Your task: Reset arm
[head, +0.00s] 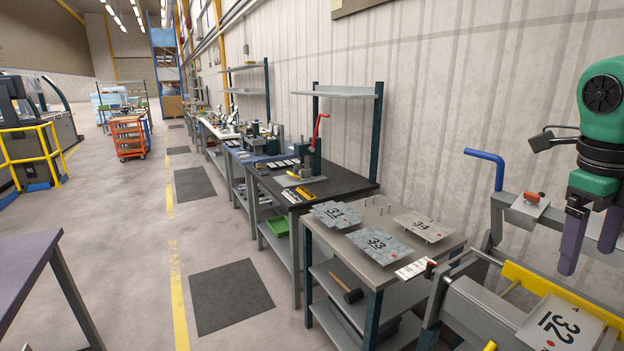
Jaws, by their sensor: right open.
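My right gripper (587,258) hangs at the right edge, below its green and black arm. Its two purple fingers point down and stand apart, with nothing seen between them. It is above the panel bender (465,308), a grey frame with a yellow bar (552,290) and a blue handle (484,155). A metal panel marked 32 (563,325) lies in the bender below and is cut off by the picture's lower edge. My left gripper is not in view.
A grey table (340,257) left of the bender carries panels 31 (335,214), 33 (380,245) and 34 (425,227). A mallet (347,288) lies on its lower shelf. A black workbench (325,186) stands behind. The floor aisle at left is open.

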